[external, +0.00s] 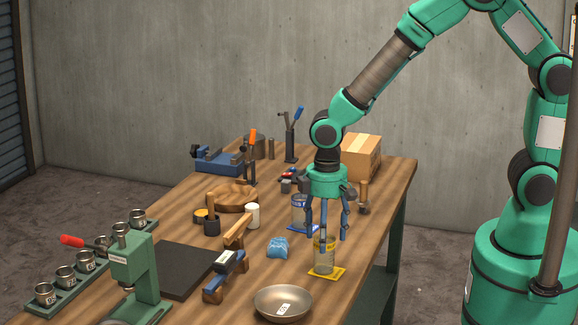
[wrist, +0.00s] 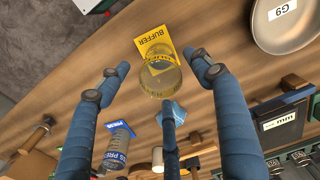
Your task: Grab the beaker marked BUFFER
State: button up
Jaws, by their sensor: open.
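The clear beaker with a yellow band (external: 325,262) stands upright on a yellow card marked BUFFER (external: 340,272) near the table's right edge. In the wrist view the beaker (wrist: 160,80) shows between my fingers, and the yellow card (wrist: 152,40), its word BUFFER readable, lies beyond it. My three-fingered gripper (external: 325,236) is open and points down over the beaker, its blue fingers spread around the upper part. I cannot tell whether any finger touches the glass. One finger partly hides the beaker in the external view.
A second beaker with a blue label (external: 299,208) stands behind on a blue card. A metal bowl marked G9 (external: 270,303) sits in front. A crumpled blue cloth-like item (external: 278,248) lies left of the beaker. A cardboard box (external: 362,158) and tools stand farther back.

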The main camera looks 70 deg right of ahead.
aim_at(325, 257)
jog(key=shift+f, duration=0.85)
jog(key=shift+s+f+b, duration=0.15)
jog(key=shift+f+b, duration=0.45)
jog(key=shift+f, duration=2.05)
jog(key=shift+c, duration=0.2)
jog(key=c, duration=1.2)
